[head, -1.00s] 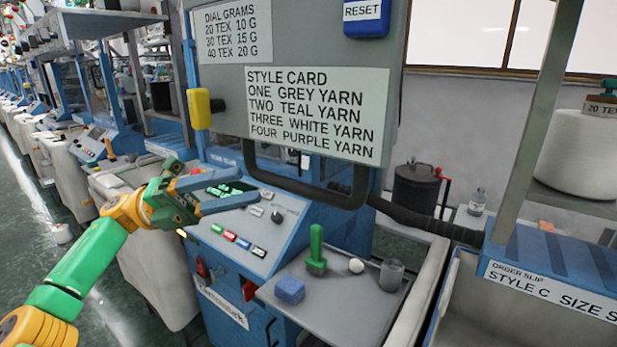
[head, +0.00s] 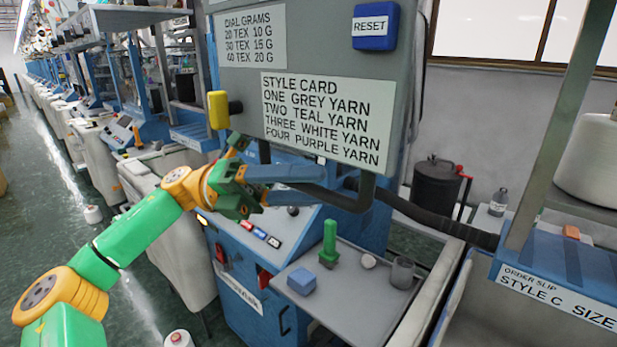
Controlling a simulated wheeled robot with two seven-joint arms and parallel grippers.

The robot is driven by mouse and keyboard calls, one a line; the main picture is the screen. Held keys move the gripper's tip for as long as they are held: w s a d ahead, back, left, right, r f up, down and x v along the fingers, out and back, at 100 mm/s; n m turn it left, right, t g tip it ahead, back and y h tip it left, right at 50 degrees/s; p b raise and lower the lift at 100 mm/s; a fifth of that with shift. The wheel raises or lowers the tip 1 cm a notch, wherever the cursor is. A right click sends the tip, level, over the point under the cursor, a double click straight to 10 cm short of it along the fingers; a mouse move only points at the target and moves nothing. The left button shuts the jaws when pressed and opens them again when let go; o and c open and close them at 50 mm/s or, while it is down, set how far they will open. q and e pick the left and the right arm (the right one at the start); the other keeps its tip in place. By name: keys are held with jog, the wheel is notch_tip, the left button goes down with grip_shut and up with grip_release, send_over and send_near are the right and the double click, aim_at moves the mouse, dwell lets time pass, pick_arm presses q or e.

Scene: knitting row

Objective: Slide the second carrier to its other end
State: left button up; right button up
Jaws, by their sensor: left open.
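No yarn carrier can be made out; the space behind the grey panel (head: 240,83) is hidden by the panel and my arm. My left gripper (head: 333,186) is open and empty. Its two blue-grey fingers point right, just under the panel's lower edge. They overlap the black handle bar (head: 362,192) in the picture; I cannot tell whether they touch it. The style card (head: 328,118) on the panel lists grey, teal, white and purple yarn, with two for teal. My right gripper is not in view.
A yellow lever (head: 217,110) juts from the panel's left side. A blue reset button (head: 375,26) is at the top. Below, a side shelf (head: 345,307) holds a blue block (head: 301,281), a green-handled tool (head: 329,243) and a grey cup (head: 402,272).

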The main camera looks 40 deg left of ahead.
pick_arm(q)
jog(key=shift+a, duration=0.1)
grip_shut()
dwell(1.2)
